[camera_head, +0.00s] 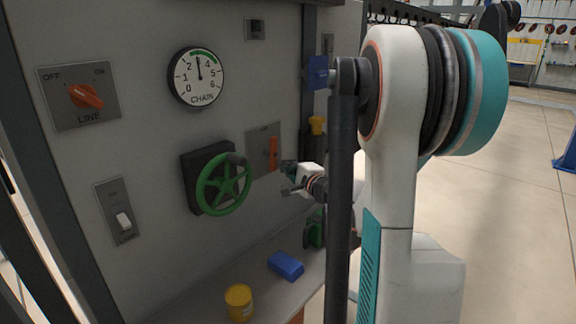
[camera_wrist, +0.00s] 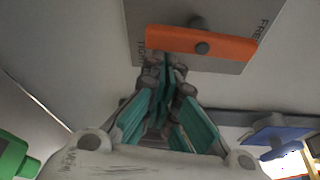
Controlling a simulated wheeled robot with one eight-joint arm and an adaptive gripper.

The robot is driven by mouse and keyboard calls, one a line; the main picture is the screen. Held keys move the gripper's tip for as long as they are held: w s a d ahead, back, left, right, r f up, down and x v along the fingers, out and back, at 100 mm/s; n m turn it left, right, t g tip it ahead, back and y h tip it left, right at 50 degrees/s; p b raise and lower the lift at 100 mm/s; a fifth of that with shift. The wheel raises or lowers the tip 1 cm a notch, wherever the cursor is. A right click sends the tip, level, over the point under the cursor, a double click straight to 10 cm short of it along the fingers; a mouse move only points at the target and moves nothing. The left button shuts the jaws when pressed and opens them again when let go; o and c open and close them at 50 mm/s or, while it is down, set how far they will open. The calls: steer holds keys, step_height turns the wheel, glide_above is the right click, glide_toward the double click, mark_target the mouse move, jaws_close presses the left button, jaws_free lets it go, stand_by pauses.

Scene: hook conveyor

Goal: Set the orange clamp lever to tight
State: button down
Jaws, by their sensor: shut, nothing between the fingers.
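The orange clamp lever (camera_head: 273,153) is on a grey plate (camera_head: 258,139) on the panel and stands roughly upright in the head view. In the wrist view the lever (camera_wrist: 225,48) is a bar across the plate (camera_wrist: 150,13), turning on a dark round pivot. The word FREE is by its right end; lettering by its left end is partly covered and looks like TIGHT. My gripper (camera_wrist: 165,68) is shut and empty, its tips just below the lever's left half. I cannot tell whether they touch it. In the head view my gripper (camera_head: 287,177) is right beside the lever plate.
A green handwheel (camera_head: 222,184) sticks out left of the lever. A blue block (camera_head: 286,265) and a yellow can (camera_head: 239,301) stand on the ledge below. An orange LINE knob (camera_head: 86,95), a gauge (camera_head: 196,77) and a white switch (camera_head: 123,221) are further left.

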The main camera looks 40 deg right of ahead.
mark_target(274, 170)
steer(key=a+m+y, duration=0.1)
steer(key=m, duration=0.1)
steer(key=a+m+g+p, duration=0.1)
steer(key=m, duration=0.1)
steer(key=a+m+g+y+p, duration=0.1)
steer(key=m, duration=0.1)
steer(key=shift+s+f+y, duration=0.1)
steer(key=shift+f+y, duration=0.2)
steer(key=m, duration=0.1)
steer(key=a+m+y+p, duration=0.1)
steer(key=m, duration=0.1)
steer(key=shift+a+r, duration=0.1)
steer(key=shift+r, duration=0.05)
steer(key=shift+s+a+r+m+g+y+p, duration=0.15)
steer(key=shift+a+r+m+y+p, duration=0.1)
steer(key=shift+a+m+y+p, duration=0.25)
steer(key=shift+w+a+r+m+g+y+p, duration=0.15)
steer(key=shift+a+r+m+y, duration=0.2)
steer(key=shift+m, duration=0.35)
steer(key=shift+s+f, duration=0.1)
